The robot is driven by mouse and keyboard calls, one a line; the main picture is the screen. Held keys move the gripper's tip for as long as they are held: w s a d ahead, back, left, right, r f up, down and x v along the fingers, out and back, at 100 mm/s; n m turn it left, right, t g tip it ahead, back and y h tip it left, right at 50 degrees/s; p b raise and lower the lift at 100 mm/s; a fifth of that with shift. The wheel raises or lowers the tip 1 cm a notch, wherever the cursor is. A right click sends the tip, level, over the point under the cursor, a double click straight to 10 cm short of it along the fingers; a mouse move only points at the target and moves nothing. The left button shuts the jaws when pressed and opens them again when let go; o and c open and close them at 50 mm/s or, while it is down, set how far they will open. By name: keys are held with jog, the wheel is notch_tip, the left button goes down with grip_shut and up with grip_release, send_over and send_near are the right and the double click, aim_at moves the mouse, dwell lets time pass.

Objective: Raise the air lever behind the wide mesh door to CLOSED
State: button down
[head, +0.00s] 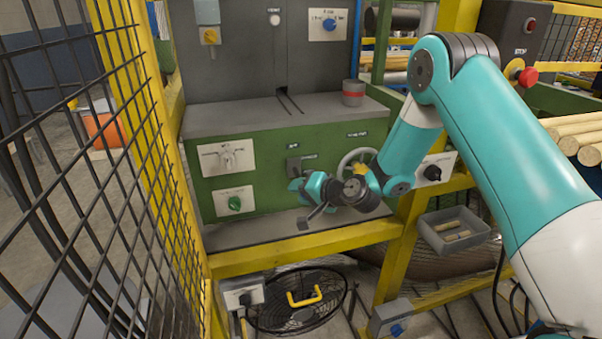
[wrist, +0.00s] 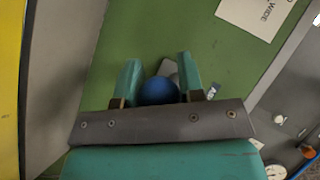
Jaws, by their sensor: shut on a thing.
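The air lever's blue ball knob (wrist: 158,92) sits between the two teal fingers of my gripper (wrist: 160,72) in the wrist view. My gripper is shut on this knob. In the head view my gripper (head: 298,186) is at the front of the green machine panel, just below the small grey lever plate (head: 293,166). The lever's arm is mostly hidden by my gripper, so its exact angle cannot be told. The mesh door (head: 75,160), black wire in a yellow frame, stands at the left, clear of the opening.
A handwheel (head: 357,163) is right beside my wrist. White switch plates (head: 227,158) are on the left of the panel. A yellow rail (head: 300,248) crosses below my gripper. A grey bin (head: 455,232) hangs at the right. A red stop button (head: 528,77) is at upper right.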

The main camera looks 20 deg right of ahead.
notch_tip(320, 180, up, 3)
jog(key=g+p, duration=0.1)
jog(key=p, duration=0.2)
jog(key=shift+f+m, duration=0.1)
jog(key=shift+m, duration=0.2)
jog(key=g+p, duration=0.1)
jog(key=r+g+p, duration=0.1)
jog(key=p, duration=0.1)
jog(key=shift+w+r+m+h, duration=0.15)
jog(key=shift+m+h, duration=0.15)
jog(key=shift+w+r+p, duration=0.2)
jog(key=shift+w+r, duration=0.05)
jog(key=shift+r, duration=0.25)
jog(key=shift+w+r+p, duration=0.2)
jog(key=shift+r, duration=0.3)
jog(key=c, duration=0.7)
grip_release()
jog(key=shift+c, duration=0.2)
jog(key=b+v, duration=0.2)
jog(key=v, duration=1.5)
jog(key=shift+r, duration=0.2)
